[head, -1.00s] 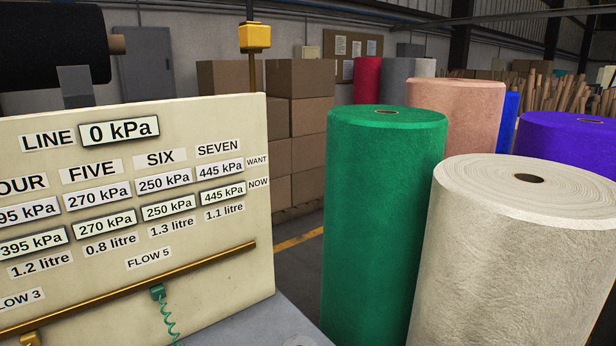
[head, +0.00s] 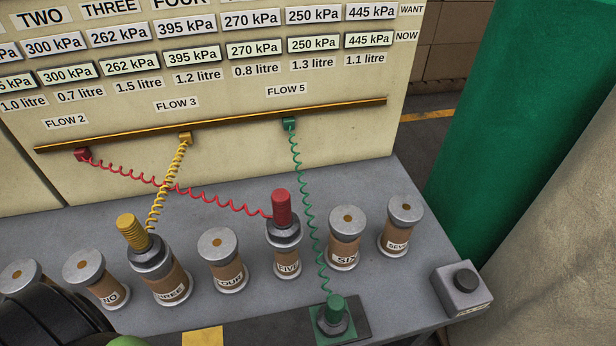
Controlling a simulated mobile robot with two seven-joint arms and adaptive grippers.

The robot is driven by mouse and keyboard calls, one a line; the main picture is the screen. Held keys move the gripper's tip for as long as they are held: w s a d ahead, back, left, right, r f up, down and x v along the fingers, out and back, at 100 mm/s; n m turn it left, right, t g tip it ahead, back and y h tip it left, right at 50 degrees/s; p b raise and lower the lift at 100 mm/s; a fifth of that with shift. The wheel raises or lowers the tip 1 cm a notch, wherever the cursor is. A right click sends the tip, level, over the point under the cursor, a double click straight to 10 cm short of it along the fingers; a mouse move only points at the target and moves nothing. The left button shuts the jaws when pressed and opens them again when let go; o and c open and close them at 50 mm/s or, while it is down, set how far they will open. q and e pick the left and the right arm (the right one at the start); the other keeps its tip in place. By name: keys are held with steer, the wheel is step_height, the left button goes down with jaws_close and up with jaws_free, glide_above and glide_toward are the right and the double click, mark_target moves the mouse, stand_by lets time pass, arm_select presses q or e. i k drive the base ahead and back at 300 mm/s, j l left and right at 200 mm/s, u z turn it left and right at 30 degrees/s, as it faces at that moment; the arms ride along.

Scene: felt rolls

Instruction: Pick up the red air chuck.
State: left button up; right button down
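Neither gripper's fingers can be seen.
A yellow chuck (head: 132,232) sits on cylinder THREE (head: 172,284). A green chuck (head: 333,316) stands on a dark pad at the front edge, its hose hanging right of the red chuck. Cylinder SIX (head: 345,238) stands close right. A button box (head: 462,288) is at the right.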

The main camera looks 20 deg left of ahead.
mark_target(284, 228)
steer(key=k+l+u, duration=0.2)
steer(key=k+l, duration=0.5)
